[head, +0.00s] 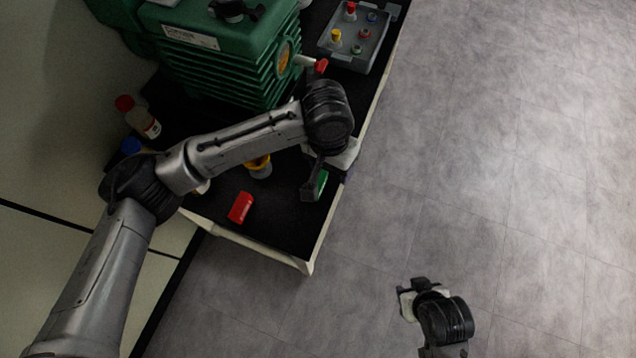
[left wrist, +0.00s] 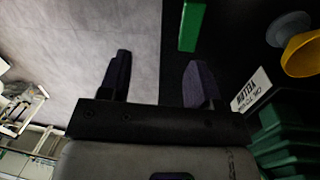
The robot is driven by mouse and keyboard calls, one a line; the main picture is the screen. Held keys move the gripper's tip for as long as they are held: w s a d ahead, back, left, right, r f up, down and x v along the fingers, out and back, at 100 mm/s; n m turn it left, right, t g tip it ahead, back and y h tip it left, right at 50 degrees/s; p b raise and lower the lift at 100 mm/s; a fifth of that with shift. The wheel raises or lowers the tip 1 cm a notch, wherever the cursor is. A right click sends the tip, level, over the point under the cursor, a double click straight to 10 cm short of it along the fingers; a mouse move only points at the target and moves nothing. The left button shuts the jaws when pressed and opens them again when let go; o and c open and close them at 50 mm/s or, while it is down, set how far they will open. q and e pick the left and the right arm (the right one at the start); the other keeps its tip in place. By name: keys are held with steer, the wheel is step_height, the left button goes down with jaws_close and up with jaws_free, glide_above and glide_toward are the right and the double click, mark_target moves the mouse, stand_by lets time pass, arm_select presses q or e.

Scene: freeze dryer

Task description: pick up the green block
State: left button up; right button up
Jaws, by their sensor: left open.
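The green block (head: 321,183) lies on the black bench top near its right edge, partly covered by my left gripper in the head view. It also shows in the left wrist view (left wrist: 191,26), at the top, beyond the fingertips and nearer the right finger. My left gripper (head: 330,186) is open and empty above the bench edge. In the left wrist view its two fingers (left wrist: 160,82) are wide apart, one over the floor and one over the bench. My right gripper (head: 409,299) is low over the floor, away from the bench; its jaw opening is unclear.
A red block (head: 241,208) lies to the left. A yellow-topped item (head: 259,165) stands partly behind my left arm. Bottles (head: 138,117) and the green ribbed machine (head: 228,50) stand farther back. A grey tray (head: 376,56) holds several small coloured items. The floor at right is clear.

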mark_target(318, 181)
arm_select(q)
step_height(318, 181, up, 3)
steer(key=w+a+n+y, duration=0.2)
steer(key=w, duration=0.1)
steer(key=f+b, duration=0.1)
steer(key=f, duration=0.2)
steer(key=f+b, duration=0.1)
steer(key=f, duration=0.1)
steer(key=s+f+b, duration=0.1)
steer(key=f, duration=0.2)
steer(key=shift+s+a+f, duration=0.1)
steer(key=shift+a+f, duration=0.2)
steer(key=shift+a, duration=0.1)
steer(key=f, duration=0.1)
steer(key=f+b, duration=0.2)
steer(key=f, duration=0.1)
steer(key=shift+s+f, duration=0.1)
steer(key=shift+s, duration=0.25)
steer(key=shift+s+f+b, duration=0.1)
steer(key=shift+f+b, duration=0.2)
steer(key=shift+f, duration=0.2)
steer(key=c, duration=1)
